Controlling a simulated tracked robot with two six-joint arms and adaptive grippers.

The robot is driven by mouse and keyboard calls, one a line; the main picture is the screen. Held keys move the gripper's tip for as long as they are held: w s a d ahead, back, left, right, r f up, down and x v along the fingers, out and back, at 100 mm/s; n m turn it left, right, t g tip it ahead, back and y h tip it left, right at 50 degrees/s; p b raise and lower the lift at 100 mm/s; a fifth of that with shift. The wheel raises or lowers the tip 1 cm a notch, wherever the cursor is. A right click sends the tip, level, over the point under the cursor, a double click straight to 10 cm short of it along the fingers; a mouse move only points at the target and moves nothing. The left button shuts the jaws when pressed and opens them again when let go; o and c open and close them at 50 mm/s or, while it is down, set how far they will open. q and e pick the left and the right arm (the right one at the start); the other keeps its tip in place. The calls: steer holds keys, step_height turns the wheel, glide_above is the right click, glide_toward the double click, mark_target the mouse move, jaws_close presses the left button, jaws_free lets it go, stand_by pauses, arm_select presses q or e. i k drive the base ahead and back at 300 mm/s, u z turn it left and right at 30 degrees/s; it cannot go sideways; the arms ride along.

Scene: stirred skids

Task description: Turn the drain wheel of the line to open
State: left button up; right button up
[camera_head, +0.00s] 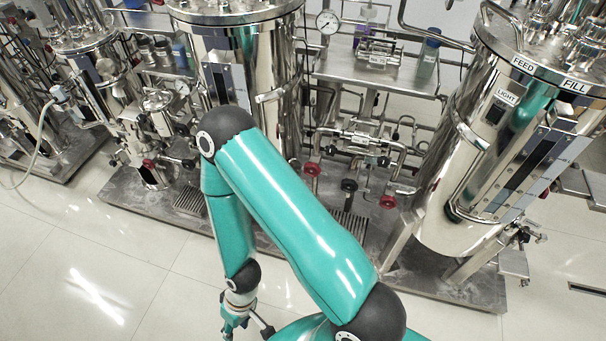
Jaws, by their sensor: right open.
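Several small valve wheels show on the pipework low between the middle and right tanks. They include a red wheel (311,169), a black wheel (349,185) and another red wheel (388,201). A further red wheel (148,164) is on the left skid. No drain label is readable, so I cannot tell which wheel is the drain wheel. My right gripper (247,328) hangs open and empty over the floor at the bottom, in front of the skids and apart from every wheel. My teal right arm hides part of the middle skid. My left gripper is not in view.
A steel tank (435,200) with FEED, FILL and LIGHT labels stands at the right on a grey base plate (470,285). Another tank (275,75) stands behind my arm. A pressure gauge (328,22) is at the top. The tiled floor (90,270) at lower left is clear.

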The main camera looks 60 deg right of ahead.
mark_target(351, 183)
steer(key=z, duration=0.45)
steer(key=k, duration=0.5)
steer(key=z, duration=0.95)
steer(key=i, duration=0.5)
steer(key=z, duration=0.05)
steer(key=k, duration=0.5)
steer(key=z, duration=0.05)
